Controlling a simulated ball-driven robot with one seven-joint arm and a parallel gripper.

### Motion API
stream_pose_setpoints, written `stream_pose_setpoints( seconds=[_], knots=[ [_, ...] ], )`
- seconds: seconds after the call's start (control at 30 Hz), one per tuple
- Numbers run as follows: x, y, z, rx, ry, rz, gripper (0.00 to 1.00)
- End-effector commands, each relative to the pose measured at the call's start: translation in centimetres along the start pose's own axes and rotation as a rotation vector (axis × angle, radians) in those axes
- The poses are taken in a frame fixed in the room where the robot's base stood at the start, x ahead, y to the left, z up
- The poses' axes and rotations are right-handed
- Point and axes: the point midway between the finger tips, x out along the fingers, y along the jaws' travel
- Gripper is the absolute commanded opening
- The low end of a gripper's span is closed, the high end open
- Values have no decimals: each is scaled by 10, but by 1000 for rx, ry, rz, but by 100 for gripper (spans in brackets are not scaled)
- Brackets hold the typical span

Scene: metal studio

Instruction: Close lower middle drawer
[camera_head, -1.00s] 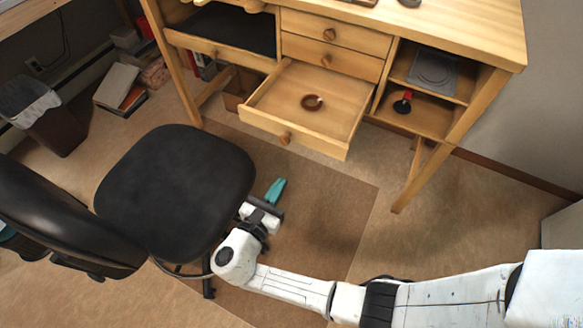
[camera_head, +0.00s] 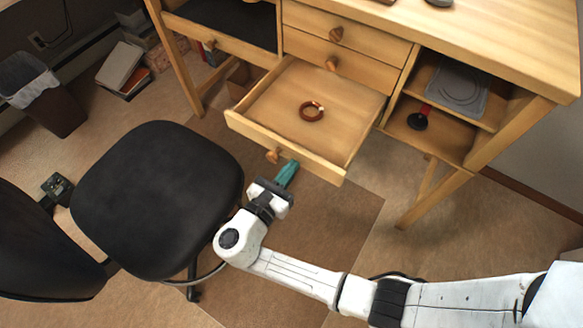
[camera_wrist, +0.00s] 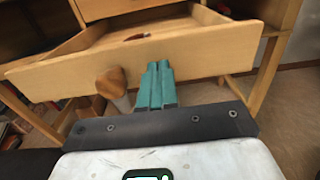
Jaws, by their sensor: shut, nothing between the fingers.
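The lower middle drawer (camera_head: 322,158) of the wooden desk is pulled out, with a brown ring (camera_head: 312,111) lying inside it. Its round wooden knob (camera_head: 272,156) is on the front panel. My gripper (camera_head: 288,172), with teal fingers, is shut and empty, in front of the drawer and just right of the knob. In the wrist view the fingers (camera_wrist: 156,82) point at the drawer front (camera_wrist: 205,52), with the knob (camera_wrist: 113,85) to their left. I cannot tell whether the fingertips touch the panel.
A black office chair (camera_head: 158,195) stands left of my arm, close to it. Two shut drawers (camera_head: 335,50) sit above the open one. Open shelves (camera_head: 440,125) on the right hold a grey item and a red-and-black tool. A waste bin (camera_head: 45,100) stands far left.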

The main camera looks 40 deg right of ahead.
Motion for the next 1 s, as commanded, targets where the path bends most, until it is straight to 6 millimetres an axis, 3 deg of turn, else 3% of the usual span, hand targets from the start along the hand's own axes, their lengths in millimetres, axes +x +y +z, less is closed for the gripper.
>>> stream_pose_setpoints(
  seconds=[0.63, 0.77, 1.0],
  knots=[
    [3, 0, 1, -1, 0, 0, 0],
    [17, -1, 2, -1, 1, -1, 0],
    [69, -2, 4, -1, 1, -6, 0]
  ],
)
